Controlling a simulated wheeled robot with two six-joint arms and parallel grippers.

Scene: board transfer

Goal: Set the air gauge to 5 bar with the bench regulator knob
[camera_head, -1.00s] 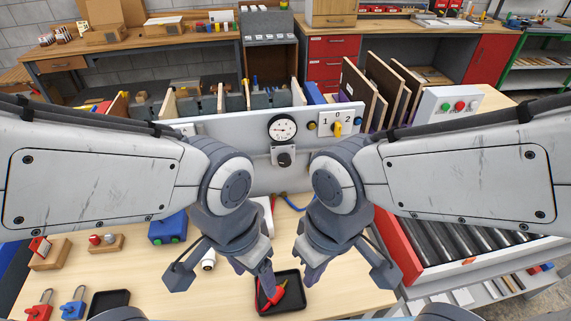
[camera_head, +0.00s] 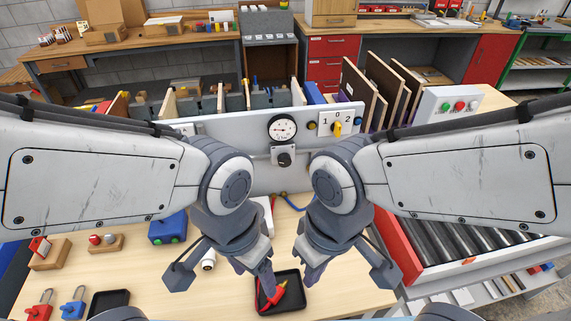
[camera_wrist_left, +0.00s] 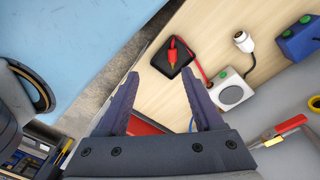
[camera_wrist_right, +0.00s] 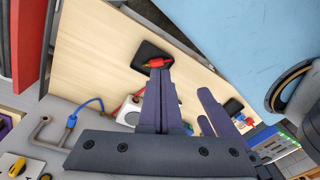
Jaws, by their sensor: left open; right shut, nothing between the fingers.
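The round white air gauge (camera_head: 283,129) is mounted on the grey bench panel (camera_head: 235,150). Its needle is too small to read reliably. The dark regulator knob (camera_head: 284,159) sits just below it on a light block. My left gripper (camera_head: 266,288) is open and empty, low over the bench near the black tray; its spread fingers show in the left wrist view (camera_wrist_left: 163,88). My right gripper (camera_head: 307,278) is shut and empty beside it, also seen in the right wrist view (camera_wrist_right: 180,95). Both are well in front of the knob and apart from it.
A black tray (camera_head: 299,305) holds a red probe with a yellow part (camera_head: 280,290). A yellow selector switch (camera_head: 337,128) is right of the gauge. A blue box (camera_head: 168,228) stands left, and a roller conveyor (camera_head: 470,240) is at right.

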